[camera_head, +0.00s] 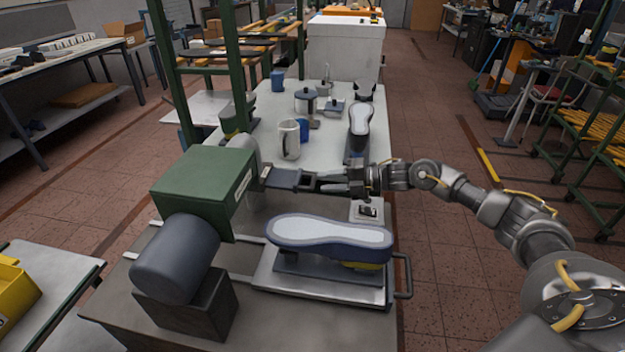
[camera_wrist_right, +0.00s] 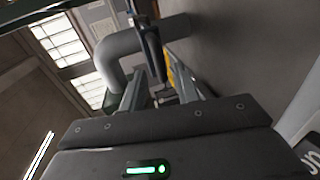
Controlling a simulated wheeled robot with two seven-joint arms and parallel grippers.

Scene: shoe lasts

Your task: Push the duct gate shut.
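The duct gate (camera_head: 286,178) is a dark flat slide that sticks out to the right from the grey duct (camera_head: 243,150) behind the green machine housing. In the right wrist view the gate (camera_wrist_right: 152,48) is a dark bar crossing the grey duct elbow (camera_wrist_right: 118,48). My right gripper (camera_head: 323,181) reaches in from the right, level with the gate's outer end. In the right wrist view its fingers (camera_wrist_right: 160,88) stand apart, with the bar's near end between or just beyond them. I cannot tell whether they touch it. My left gripper is not in view.
The green housing (camera_head: 203,183) and its motor (camera_head: 176,258) stand at left. A shoe last (camera_head: 330,233) lies sole up in front, below my right gripper. A second last (camera_head: 359,118), a white mug (camera_head: 289,140) and metal pots (camera_head: 306,103) stand farther back on the bench.

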